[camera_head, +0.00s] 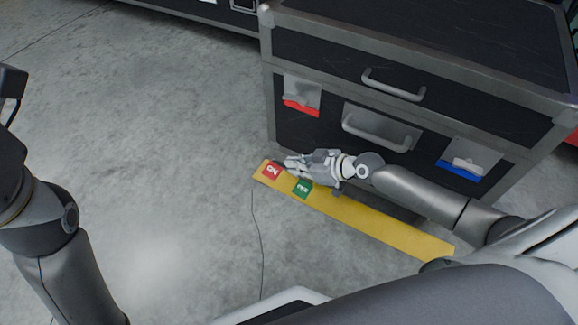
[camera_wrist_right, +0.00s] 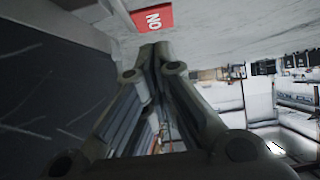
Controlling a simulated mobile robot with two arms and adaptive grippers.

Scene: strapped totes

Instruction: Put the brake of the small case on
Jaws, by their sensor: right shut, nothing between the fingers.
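The small case (camera_head: 345,52) is dark with grey metal edges and two bar handles on its front. A yellow bar (camera_head: 375,222) runs low along its front, with a red ON pad (camera_head: 271,171) at its left end and a green pad (camera_head: 302,188) beside it. My right gripper (camera_head: 286,164) is shut and empty, its tips close to the red pad; I cannot tell whether they touch. In the wrist view the shut fingers (camera_wrist_right: 154,52) point towards the red pad (camera_wrist_right: 153,18). My left arm is at the left edge, its gripper out of view.
A red-edged plate (camera_head: 302,94) and a blue-edged plate (camera_head: 468,166) sit on the case front. Another dark case (camera_head: 205,8) stands at the back. The grey floor (camera_head: 150,130) to the left is clear except for a thin dark line.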

